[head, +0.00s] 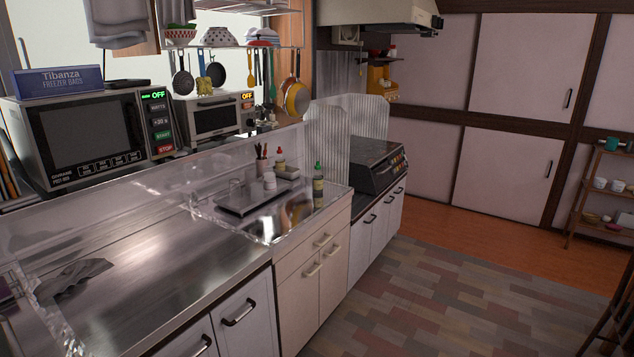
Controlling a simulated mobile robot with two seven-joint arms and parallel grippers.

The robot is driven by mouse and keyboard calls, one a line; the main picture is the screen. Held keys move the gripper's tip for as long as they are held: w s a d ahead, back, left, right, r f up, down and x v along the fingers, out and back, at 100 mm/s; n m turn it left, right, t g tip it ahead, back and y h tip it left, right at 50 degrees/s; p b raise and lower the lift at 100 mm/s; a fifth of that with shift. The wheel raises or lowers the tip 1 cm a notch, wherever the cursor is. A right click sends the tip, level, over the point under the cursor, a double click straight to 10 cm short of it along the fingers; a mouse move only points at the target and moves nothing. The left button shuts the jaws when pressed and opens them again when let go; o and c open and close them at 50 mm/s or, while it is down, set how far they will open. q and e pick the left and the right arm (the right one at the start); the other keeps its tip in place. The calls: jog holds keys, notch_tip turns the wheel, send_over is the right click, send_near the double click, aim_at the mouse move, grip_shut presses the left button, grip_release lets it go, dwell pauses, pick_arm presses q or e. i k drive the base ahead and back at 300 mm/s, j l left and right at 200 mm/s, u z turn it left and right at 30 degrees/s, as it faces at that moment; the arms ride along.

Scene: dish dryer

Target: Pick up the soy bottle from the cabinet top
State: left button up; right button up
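I cannot tell for certain which bottle is the soy bottle. A small upright bottle with a green cap (318,187) stands near the front right corner of the metal counter, in the middle of the head view. A second bottle with a red-orange cap (280,160) stands farther back, behind the raised tray. Both are small in the picture, and their labels cannot be read. The cabinet top (337,203) under the green-capped bottle is shiny metal. Neither of my grippers shows in the head view.
A raised tray (237,205) with small containers stands left of the green-capped bottle. A clear panel (327,135) and a black stove (373,168) lie to the right. A grey cloth (75,279) lies on the left counter. The patterned floor (440,300) in front is open.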

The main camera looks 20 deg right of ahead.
aim_at(317, 173)
jog(key=i+l+u, duration=0.1)
jog(key=i+l, duration=0.15)
jog(key=i+l+u, duration=0.15)
jog(key=l, duration=0.3)
jog(key=i+l+u, duration=0.1)
jog(key=i+l, duration=0.2)
jog(key=i+l+u, duration=0.1)
jog(key=i+l, duration=0.15)
jog(key=l, duration=0.25)
jog(key=i+l+u, duration=0.15)
jog(key=l, duration=0.3)
jog(key=i+l+u, duration=0.1)
jog(key=l, duration=0.3)
jog(key=i+l+u, duration=0.1)
jog(key=i+l, duration=0.15)
jog(key=l, duration=0.25)
jog(key=i+l+u, duration=0.15)
jog(key=l, duration=0.3)
